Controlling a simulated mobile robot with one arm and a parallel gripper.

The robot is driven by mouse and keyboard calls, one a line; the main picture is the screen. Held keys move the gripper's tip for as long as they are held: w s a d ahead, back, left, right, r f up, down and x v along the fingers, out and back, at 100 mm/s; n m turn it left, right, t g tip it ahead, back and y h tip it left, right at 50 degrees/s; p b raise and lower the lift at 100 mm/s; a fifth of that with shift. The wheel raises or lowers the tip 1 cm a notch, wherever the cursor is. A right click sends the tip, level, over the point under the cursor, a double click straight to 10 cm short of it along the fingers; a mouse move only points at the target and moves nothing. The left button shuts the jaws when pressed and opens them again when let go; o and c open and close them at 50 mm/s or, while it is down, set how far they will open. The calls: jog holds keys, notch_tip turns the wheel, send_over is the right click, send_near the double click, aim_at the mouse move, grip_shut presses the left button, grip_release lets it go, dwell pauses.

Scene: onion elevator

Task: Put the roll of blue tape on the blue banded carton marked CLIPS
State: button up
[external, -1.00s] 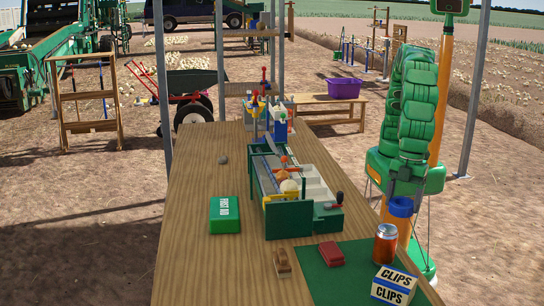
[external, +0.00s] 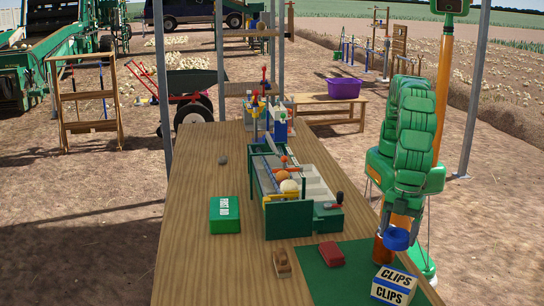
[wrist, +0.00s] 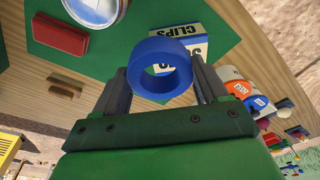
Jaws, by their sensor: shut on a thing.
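My gripper (external: 402,224) is shut on the roll of blue tape (external: 397,239), held in the air over the table's right edge, above and behind the carton. In the wrist view the tape (wrist: 138,70) is a blue ring between the two dark fingers (wrist: 162,84). The carton marked CLIPS (external: 392,285), white with blue bands, sits on the green mat's front right part. In the wrist view the carton (wrist: 187,25) lies beyond the tape, which covers part of its lettering.
An orange-brown jar (external: 381,250) stands close left of the tape, partly hidden by it. A red box (external: 331,254) lies on the green mat (external: 325,280). A wooden brush-like block (external: 282,263), a green box (external: 225,214) and a sorting rig (external: 289,220) are further left.

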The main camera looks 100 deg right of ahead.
aim_at(398, 239)
jog(key=shift+w+a+f, duration=0.3)
jog(key=shift+a+f, duration=0.25)
jog(key=shift+f, duration=0.2)
jog(key=shift+w+a+f, duration=0.25)
jog(key=shift+a+f, duration=0.3)
jog(key=shift+f, duration=0.15)
jog(key=shift+w+a+f, duration=0.1)
jog(key=shift+a+f, duration=0.05)
jog(key=shift+f, duration=1.65)
jog(key=shift+f, duration=0.1)
jog(key=o, duration=1.1)
jog(key=r, duration=0.8)
jog(key=s+d+r, duration=0.1)
jog(key=r, duration=0.3)
jog(key=shift+d+r, duration=0.1)
jog(key=shift+d, duration=0.1)
